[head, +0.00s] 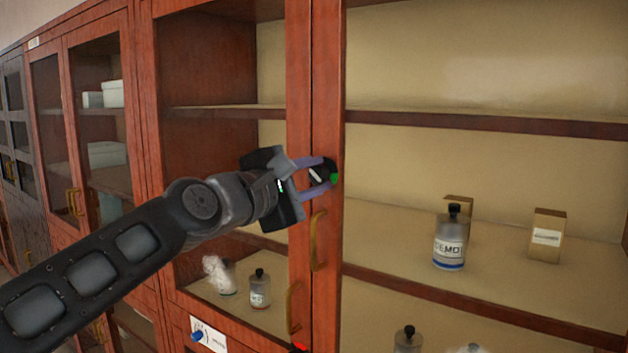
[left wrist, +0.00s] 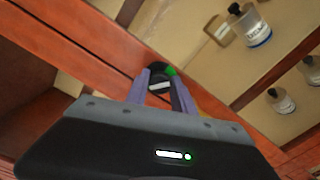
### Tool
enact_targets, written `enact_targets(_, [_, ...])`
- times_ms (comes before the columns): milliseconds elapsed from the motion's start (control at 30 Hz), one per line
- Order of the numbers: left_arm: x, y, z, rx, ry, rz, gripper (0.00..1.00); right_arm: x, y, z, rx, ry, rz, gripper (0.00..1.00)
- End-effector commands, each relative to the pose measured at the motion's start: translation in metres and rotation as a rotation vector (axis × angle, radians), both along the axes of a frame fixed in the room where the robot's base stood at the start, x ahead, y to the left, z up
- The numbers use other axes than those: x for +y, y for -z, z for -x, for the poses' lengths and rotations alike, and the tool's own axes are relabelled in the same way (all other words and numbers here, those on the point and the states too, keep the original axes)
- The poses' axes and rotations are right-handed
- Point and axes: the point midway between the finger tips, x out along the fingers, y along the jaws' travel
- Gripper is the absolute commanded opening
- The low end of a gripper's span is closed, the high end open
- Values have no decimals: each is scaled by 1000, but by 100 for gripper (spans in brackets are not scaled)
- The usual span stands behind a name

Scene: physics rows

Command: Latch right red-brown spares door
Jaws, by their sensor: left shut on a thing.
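The red-brown door (head: 328,70) stands at the middle of the head view; its upright stile is beside the stile of the left door (head: 299,60). A dark round latch knob (head: 324,174) with a white bar and a green mark is on the right stile, above a brass handle (head: 318,240). My left gripper (head: 318,172) has its purple fingers closed around the knob. The left wrist view also shows the knob (left wrist: 160,76) between the fingers (left wrist: 160,88), with the white bar lying across it. The fingers partly hide the knob. My right gripper is not in view.
Shelves behind the doors hold a labelled bottle (head: 450,240), a small box (head: 547,235) and other bottles. A second brass handle (head: 293,308) is on the left door. More cabinets (head: 95,130) extend left. A white label (head: 208,335) is low down.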

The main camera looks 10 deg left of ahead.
Motion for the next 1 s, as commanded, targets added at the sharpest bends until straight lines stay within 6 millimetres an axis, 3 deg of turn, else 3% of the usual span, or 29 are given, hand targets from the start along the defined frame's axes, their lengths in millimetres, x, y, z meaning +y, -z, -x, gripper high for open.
enact_targets(700, [-1, 4, 0, -246, 1, -620, 0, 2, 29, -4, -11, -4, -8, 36])
enact_targets(1000, [-1, 4, 0, -310, 2, -783, 0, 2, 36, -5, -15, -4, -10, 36])
